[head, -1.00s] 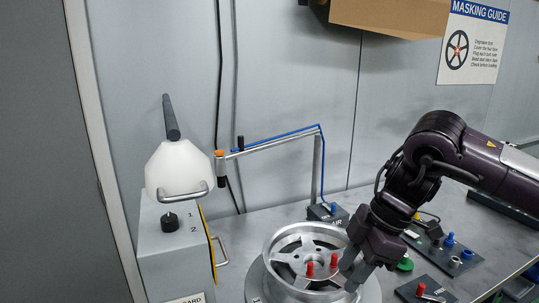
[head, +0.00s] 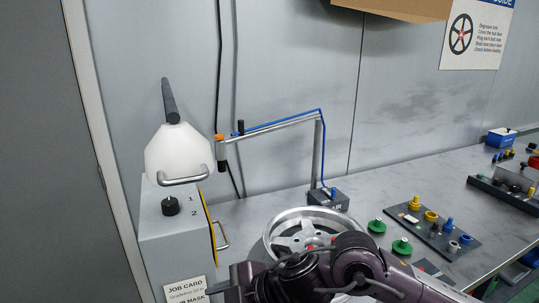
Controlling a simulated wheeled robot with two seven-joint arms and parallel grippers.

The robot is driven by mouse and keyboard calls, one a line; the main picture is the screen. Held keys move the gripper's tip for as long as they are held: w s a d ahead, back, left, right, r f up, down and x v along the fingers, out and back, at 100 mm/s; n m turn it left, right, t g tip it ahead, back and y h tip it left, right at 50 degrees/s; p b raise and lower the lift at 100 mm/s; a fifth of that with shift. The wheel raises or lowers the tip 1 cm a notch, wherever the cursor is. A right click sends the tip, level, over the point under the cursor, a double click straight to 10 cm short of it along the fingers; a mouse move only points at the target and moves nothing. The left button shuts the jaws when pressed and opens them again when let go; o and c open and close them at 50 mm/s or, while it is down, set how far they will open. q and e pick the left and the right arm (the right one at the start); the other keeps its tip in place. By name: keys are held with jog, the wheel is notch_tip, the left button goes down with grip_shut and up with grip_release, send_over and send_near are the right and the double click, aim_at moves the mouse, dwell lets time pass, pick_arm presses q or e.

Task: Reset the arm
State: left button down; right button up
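My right arm reaches in from the lower right, low across the front of the picture and over the near part of the wheel. My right gripper (head: 222,290) is at the bottom edge, pointing left, beside the grey box with the job card. It is partly cut off, so I cannot tell whether its fingers are open or shut. The silver wheel (head: 285,228) lies on the bench, its near half hidden behind my arm. A bit of a red plug (head: 333,238) shows at the wheel's hub. My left gripper is not in view.
A grey box (head: 170,240) with a knob and white funnel (head: 178,150) stands at left. The metal air arm (head: 275,126) stands behind the wheel. Green knobs (head: 402,246) and a dark tray of coloured plugs (head: 432,232) are on the right.

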jog(key=d+f+m+t+h, duration=0.2)
jog(key=d+m+t+h, duration=0.15)
jog(key=d+m, duration=0.4)
jog(key=d+f+m+t+h, duration=0.2)
jog(key=d+f+m+t, duration=0.15)
jog(key=d+m, duration=0.35)
jog(key=s+d+f+m+g+h, duration=0.5)
jog(key=s+d+f+m+g, duration=0.15)
jog(key=s+d+f, duration=0.6)
notch_tip(320, 180, down, 26)
jog(key=s+d+g, duration=0.1)
jog(key=s+d, duration=0.1)
jog(key=s+d+f+g, duration=0.1)
jog(key=s+d+f, duration=0.2)
jog(key=s+f, duration=1.7)
jog(key=shift+s, duration=0.15)
